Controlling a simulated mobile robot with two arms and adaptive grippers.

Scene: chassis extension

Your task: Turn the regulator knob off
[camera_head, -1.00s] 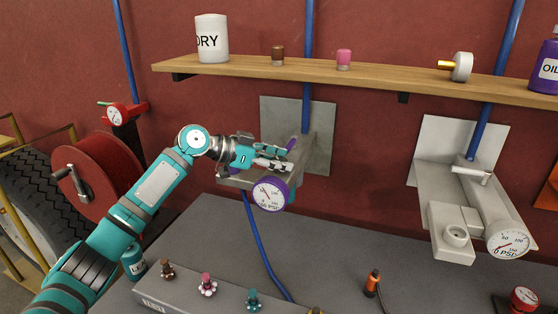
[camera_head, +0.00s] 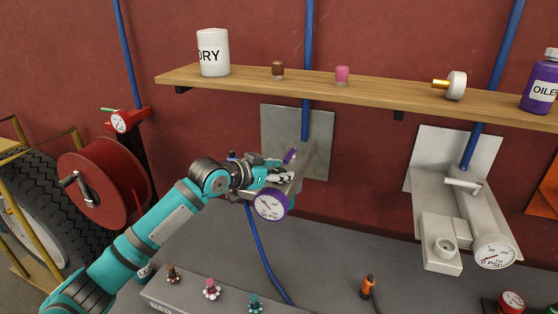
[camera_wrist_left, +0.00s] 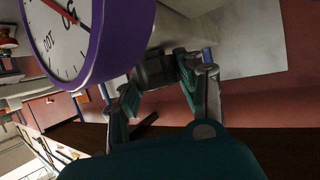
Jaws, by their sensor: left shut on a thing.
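The regulator (camera_head: 306,160) is a grey body on a metal wall plate, with a purple-rimmed pressure gauge (camera_head: 271,206) in front and a small purple lever (camera_head: 290,156) on top. My left gripper (camera_head: 282,176) is at the regulator, just behind and above the gauge. In the left wrist view the gauge (camera_wrist_left: 95,45) fills the upper left. There my left gripper (camera_wrist_left: 160,85) has its fingers on both sides of a dark grey round knob (camera_wrist_left: 155,70) and is shut on it. In the head view the arm and fingers hide the knob. My right gripper is in neither view.
A wooden shelf (camera_head: 370,92) with a white canister (camera_head: 213,52) and small knobs runs above. A second regulator with a white gauge (camera_head: 494,252) stands right. A red hose reel (camera_head: 100,186) is left. A grey box with small valves (camera_head: 211,289) lies below on the grey table.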

